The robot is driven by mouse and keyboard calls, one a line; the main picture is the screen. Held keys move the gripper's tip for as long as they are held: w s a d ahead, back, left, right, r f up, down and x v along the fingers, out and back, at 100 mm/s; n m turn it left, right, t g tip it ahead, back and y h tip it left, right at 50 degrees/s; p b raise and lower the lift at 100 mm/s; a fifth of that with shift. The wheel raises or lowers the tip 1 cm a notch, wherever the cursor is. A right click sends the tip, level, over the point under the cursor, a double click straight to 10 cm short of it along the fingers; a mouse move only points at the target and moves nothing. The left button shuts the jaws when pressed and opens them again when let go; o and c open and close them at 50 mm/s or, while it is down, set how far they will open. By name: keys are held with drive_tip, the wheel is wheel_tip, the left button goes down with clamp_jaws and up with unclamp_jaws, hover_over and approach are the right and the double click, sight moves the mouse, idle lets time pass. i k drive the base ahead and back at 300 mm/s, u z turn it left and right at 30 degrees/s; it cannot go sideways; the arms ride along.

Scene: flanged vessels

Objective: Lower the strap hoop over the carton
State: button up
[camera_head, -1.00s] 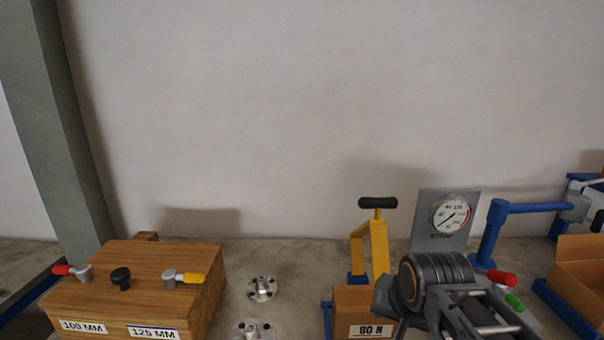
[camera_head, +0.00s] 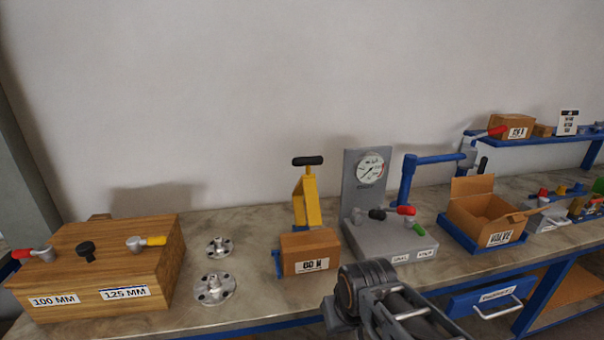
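A brown carton (camera_head: 309,254) with a white label stands on the bench near the front edge, in the middle of the head view. A yellow upright frame with a black T-handle (camera_head: 307,193) stands directly behind it. I cannot make out a separate strap hoop. My arm (camera_head: 374,296) shows at the bottom, right of the carton and in front of the bench edge. My gripper's fingertips are not visible.
A wooden box (camera_head: 101,268) with handles stands at left, with two metal flanges (camera_head: 215,289) beside it. A grey gauge stand (camera_head: 364,190) with coloured levers is right of the carton. Further right are a blue post (camera_head: 407,181) and an open carton (camera_head: 484,215).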

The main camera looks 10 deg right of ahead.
sight(307, 185)
drive_tip(key=k, duration=0.8)
drive_tip(key=u, duration=1.05)
drive_tip(key=i, duration=1.25)
drive_tip(key=z, duration=0.35)
